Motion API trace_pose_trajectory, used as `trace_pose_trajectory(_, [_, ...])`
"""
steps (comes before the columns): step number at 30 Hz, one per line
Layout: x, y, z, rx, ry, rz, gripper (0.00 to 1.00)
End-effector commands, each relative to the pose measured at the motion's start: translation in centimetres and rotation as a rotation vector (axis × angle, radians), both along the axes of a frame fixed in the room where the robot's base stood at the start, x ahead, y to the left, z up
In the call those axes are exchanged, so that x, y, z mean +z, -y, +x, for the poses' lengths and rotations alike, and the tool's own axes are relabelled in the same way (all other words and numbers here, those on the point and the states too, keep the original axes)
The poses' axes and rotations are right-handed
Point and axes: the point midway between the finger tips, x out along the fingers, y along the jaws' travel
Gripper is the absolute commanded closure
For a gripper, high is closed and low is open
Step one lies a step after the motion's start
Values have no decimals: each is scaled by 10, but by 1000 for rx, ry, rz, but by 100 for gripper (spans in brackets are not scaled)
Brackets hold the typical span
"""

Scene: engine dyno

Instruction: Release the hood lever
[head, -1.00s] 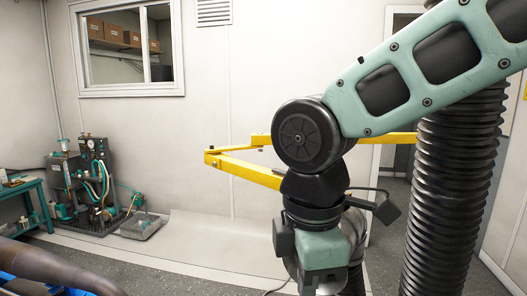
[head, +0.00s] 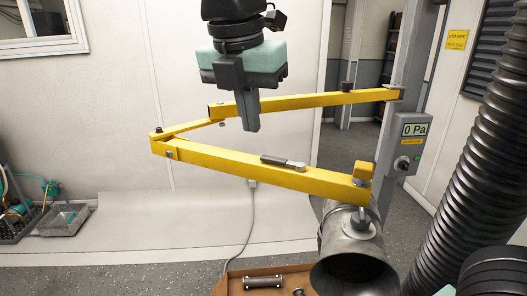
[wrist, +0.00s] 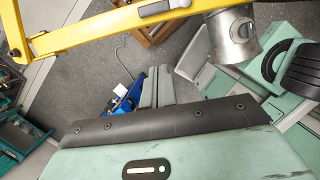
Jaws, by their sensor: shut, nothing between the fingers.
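A grey lever (head: 283,162) lies flat along the top of the yellow jointed arm's front beam (head: 225,165). It appears to be the hood lever; it also shows on the yellow beam at the top of the wrist view (wrist: 162,8). The metal hood (head: 352,262) hangs at the beam's right end. My gripper (head: 253,128) points down above and left of the lever in the head view, in front of the rear yellow beam. Its fingers (wrist: 157,72) are together and empty, apart from the lever.
A grey post (head: 410,95) carries the yellow arm and a box with a "0 Pa" display (head: 413,131). A black corrugated hose (head: 485,150) stands at the right. A wooden tray (head: 232,284) with metal parts is below.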

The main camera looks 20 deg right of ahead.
Motion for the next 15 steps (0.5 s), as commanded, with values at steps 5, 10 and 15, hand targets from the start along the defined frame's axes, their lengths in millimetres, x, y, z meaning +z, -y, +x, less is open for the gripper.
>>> trace_pose_trajectory(5, [-8, 2, 1, -1, -3, -1, 100])
trace_pose_trajectory(10, [-34, 7, 5, -1, -5, -3, 100])
trace_pose_trajectory(15, [-69, 13, 11, -2, -5, -2, 100])
